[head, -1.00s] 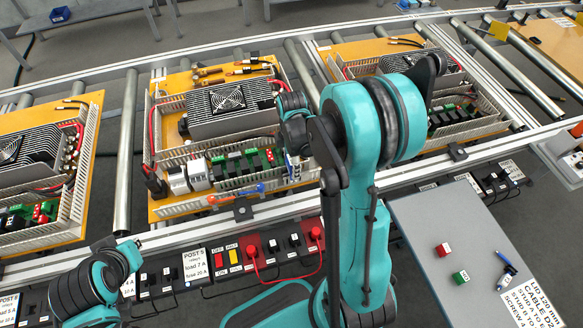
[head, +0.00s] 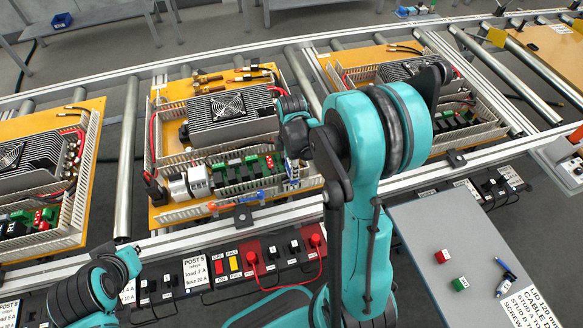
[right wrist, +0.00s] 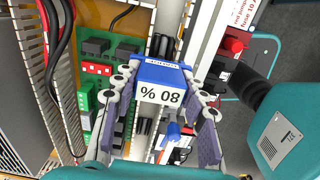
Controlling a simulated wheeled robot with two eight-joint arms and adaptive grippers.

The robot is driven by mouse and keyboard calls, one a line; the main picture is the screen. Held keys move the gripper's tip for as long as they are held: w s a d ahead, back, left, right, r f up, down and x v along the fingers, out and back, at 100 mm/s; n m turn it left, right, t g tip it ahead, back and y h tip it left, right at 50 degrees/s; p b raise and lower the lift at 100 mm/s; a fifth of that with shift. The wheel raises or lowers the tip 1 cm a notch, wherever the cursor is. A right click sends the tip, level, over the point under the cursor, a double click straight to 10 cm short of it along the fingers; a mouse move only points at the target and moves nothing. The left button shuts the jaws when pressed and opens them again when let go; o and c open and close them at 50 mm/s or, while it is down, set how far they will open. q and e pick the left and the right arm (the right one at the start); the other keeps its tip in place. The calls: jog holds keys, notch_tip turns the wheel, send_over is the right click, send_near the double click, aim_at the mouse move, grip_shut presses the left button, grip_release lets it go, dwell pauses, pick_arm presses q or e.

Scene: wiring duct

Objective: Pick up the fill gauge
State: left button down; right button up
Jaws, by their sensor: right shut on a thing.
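The fill gauge (right wrist: 160,94) is a blue block with a white face marked "80 %", which reads upside down in the right wrist view. My right gripper (right wrist: 158,112) has its two grey-padded fingers closed on either side of it. In the head view the right gripper (head: 292,168) is at the front right corner of the middle panel (head: 165,213), by the slotted wiring duct. The gauge is small and mostly hidden there. Whether it touches the duct is hard to tell. Part of my left arm shows at the lower left, but its gripper does not.
A finned box with a fan (head: 230,112) and a row of green and black terminals (head: 240,170) sit on the middle panel. A blue and orange tool (head: 238,200) lies at its front edge. A grey table (head: 430,230) is at right.

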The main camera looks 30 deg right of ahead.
notch_tip(320, 180, up, 2)
jog(key=shift+r+p, duration=0.2)
jog(key=shift+p, duration=0.2)
jog(key=s+d+r+p, duration=0.3)
jog(key=s+d+r, duration=0.2)
jog(key=s, duration=0.5)
jog(key=shift+s+d+r, duration=0.2)
jog(key=shift+r, duration=0.65)
jog(key=shift+r+p, duration=0.1)
jog(key=shift+p, duration=0.2)
jog(key=shift+r+p, duration=1.6)
jog(key=shift+r, duration=0.3)
